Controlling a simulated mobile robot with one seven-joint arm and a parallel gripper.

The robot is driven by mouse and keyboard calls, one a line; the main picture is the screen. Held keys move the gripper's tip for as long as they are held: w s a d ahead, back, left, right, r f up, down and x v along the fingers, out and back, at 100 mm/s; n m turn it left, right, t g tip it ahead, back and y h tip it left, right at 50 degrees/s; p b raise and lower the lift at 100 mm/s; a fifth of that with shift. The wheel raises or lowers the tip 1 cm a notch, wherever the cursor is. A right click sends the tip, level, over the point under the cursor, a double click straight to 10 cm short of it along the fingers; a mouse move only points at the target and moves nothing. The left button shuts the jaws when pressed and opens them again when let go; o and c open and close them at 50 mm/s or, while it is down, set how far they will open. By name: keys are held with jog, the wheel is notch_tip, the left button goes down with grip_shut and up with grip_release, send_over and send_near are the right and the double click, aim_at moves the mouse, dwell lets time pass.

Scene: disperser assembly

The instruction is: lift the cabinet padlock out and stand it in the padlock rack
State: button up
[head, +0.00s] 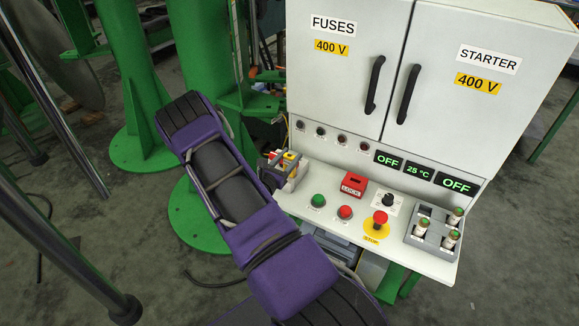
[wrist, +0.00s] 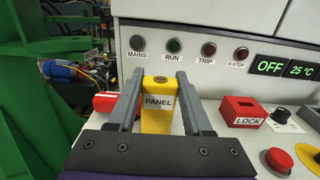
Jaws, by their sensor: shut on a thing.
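My gripper (wrist: 160,100) is shut on a yellow block-like padlock marked PANEL (wrist: 158,118), upright between the two grey fingers. A dark round spot shows on its top; its lower part is hidden behind my wrist, and I see no shackle. In the head view a small yellow part (head: 290,156) shows by my gripper at the panel's left end, mostly hidden by my arm. A red piece with a white part (wrist: 105,103) sits just left of the fingers. I cannot tell the rack clearly, nor whether the padlock touches anything beneath.
Right of my gripper stands a red LOCK box (head: 353,187). A red stop button (head: 380,220) and a grey tray with several cylinders (head: 434,232) are further right. The white cabinet (head: 345,75) rises behind, doors shut. A green column (head: 130,80) stands left.

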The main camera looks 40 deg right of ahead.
grip_shut()
